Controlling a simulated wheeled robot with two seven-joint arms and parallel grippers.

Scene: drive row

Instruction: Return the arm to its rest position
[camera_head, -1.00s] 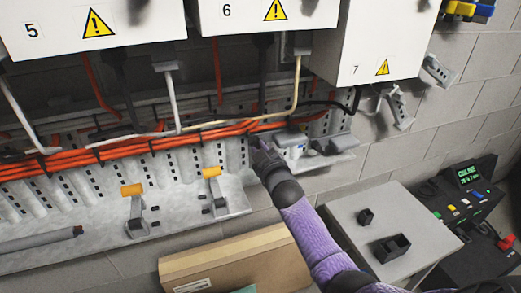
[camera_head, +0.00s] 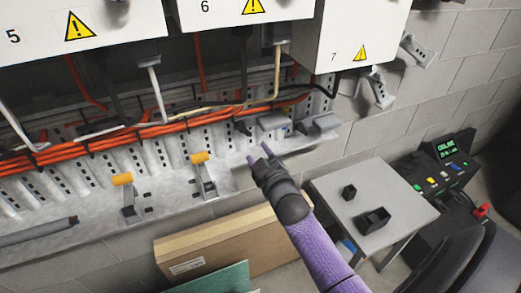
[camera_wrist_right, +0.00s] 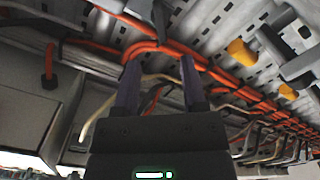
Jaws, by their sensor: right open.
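My right gripper (camera_head: 258,157) is in the middle of the head view, at the end of my purple arm. Its two fingers are apart and nothing is between them. It is in front of the grey perforated cable tray (camera_head: 150,175), near its right end. The right wrist view shows the open fingers (camera_wrist_right: 158,75) with orange cables (camera_wrist_right: 150,48) beyond them. My left gripper is not in view.
White cabinets numbered 5, 6 and 7 (camera_head: 345,40) hang above orange cables (camera_head: 110,142). Levers with orange handles (camera_head: 201,157) stand on the tray. A cardboard box (camera_head: 215,232), a small grey table (camera_head: 365,205) and a black control panel (camera_head: 443,175) are below.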

